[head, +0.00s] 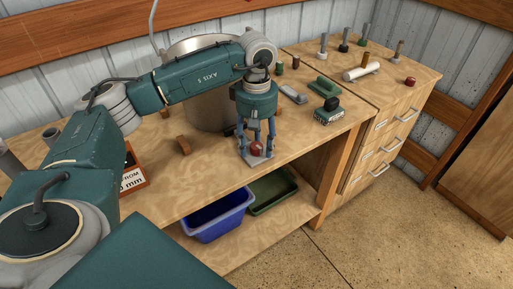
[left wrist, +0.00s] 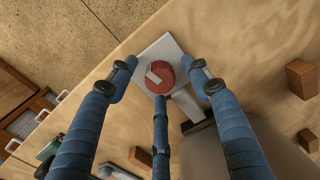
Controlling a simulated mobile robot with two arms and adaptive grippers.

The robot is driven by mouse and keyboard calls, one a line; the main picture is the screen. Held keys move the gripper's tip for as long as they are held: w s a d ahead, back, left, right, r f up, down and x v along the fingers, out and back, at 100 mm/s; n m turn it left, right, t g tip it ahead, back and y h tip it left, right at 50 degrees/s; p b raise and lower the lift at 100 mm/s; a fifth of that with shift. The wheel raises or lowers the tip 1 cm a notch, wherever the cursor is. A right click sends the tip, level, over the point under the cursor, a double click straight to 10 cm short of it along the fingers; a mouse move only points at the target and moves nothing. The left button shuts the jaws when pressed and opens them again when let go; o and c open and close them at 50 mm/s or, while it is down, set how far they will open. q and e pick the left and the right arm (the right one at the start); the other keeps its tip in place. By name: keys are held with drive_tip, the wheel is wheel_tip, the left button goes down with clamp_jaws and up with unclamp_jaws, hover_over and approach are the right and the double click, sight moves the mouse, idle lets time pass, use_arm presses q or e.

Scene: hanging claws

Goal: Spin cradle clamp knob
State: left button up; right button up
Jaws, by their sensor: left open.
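The red round clamp knob (head: 256,148) sits on a pale metal plate (head: 256,160) at the front edge of the wooden workbench. In the left wrist view the knob (left wrist: 160,77) has a light bar across its top, and the plate (left wrist: 159,49) lies under it. My left gripper (head: 257,142) points down over the knob with its blue fingers spread. In the left wrist view the left gripper's fingertips (left wrist: 162,76) stand around the knob with gaps at the sides; whether the nearest finger touches it I cannot tell. My right gripper is not in view.
A large metal drum (head: 207,103) stands behind my left arm. Wooden blocks (head: 183,145) and a green-and-black tool (head: 329,111) lie on the bench. Blue (head: 217,215) and green (head: 272,190) bins sit on the shelf below. Several upright posts stand on the drawer cabinet at the right.

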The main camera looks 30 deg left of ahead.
use_arm(q)
drive_tip(key=n, duration=0.3)
drive_tip(key=shift+n, duration=0.3)
drive_tip(key=n, duration=0.5)
drive_tip(key=shift+p, duration=0.3)
drive_tip(key=n, duration=0.5)
drive_tip(key=n+p, duration=0.1)
drive_tip(key=n, duration=0.2)
drive_tip(key=shift+n, duration=0.3)
drive_tip(key=n+p, duration=0.1)
drive_tip(key=n, duration=0.5)
drive_tip(key=shift+n, duration=0.4)
drive_tip(key=n+p, duration=0.1)
drive_tip(key=n, duration=0.2)
drive_tip(key=shift+r, duration=0.1)
drive_tip(key=n, duration=0.4)
drive_tip(key=shift+n+p, duration=0.3)
clamp_jaws()
drive_tip(key=m, duration=0.1)
drive_tip(key=m+b, duration=0.1)
drive_tip(key=m, duration=0.1)
drive_tip(key=shift+f+m, duration=0.25)
drive_tip(key=shift+m, duration=0.15)
drive_tip(key=m+b, duration=0.1)
drive_tip(key=m, duration=0.4)
drive_tip(key=shift+b, duration=0.3)
drive_tip(key=m, duration=0.3)
drive_tip(key=shift+r, duration=0.15)
drive_tip(key=shift+m+b, duration=0.3)
